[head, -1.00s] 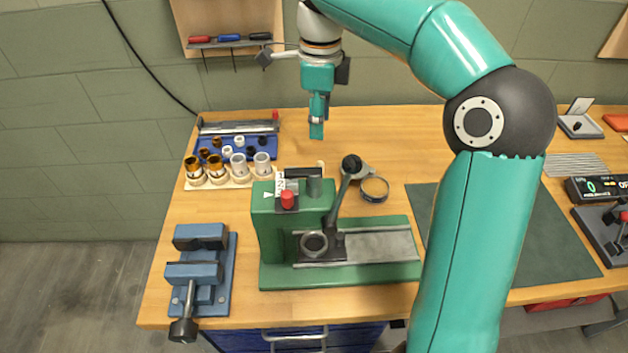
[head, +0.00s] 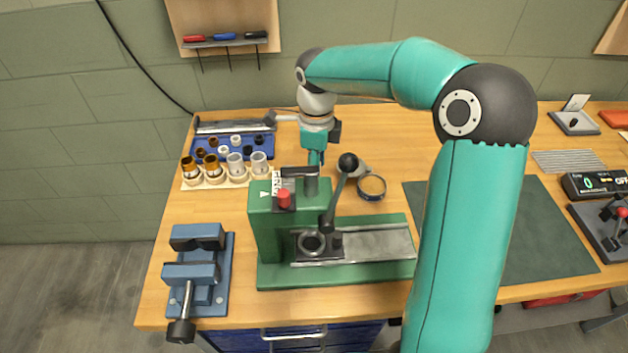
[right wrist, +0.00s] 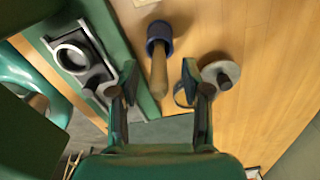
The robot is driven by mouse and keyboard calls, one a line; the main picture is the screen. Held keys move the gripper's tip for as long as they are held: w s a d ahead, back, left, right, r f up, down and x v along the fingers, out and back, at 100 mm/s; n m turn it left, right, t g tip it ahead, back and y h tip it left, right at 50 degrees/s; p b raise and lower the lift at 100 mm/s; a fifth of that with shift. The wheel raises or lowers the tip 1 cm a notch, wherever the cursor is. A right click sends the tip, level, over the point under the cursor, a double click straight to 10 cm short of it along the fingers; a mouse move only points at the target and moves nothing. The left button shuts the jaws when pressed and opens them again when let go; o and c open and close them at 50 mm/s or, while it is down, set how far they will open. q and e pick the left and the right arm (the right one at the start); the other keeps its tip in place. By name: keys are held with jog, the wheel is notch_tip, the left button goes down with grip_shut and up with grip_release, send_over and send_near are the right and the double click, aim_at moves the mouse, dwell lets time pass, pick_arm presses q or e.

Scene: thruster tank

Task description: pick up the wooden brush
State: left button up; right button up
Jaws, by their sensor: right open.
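The wooden brush (right wrist: 159,72) lies on the bench in the right wrist view, with a pale wooden handle and a dark blue round end. Its handle points towards my right gripper. My right gripper (right wrist: 160,84) is open, one finger on each side of the handle, and appears to be above it without contact. In the head view my right gripper (head: 315,160) points down behind the green press (head: 276,225). The press and the gripper hide the brush there. My left gripper is not in view.
The press lever with its black knob (head: 347,163) stands close to my right gripper. A rack with several cups (head: 232,177) stands to the left, and a blue vise (head: 198,270) at the front left.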

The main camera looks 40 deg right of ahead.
jog(key=shift+f, duration=0.2)
grip_shut()
jog(key=shift+r, duration=0.1)
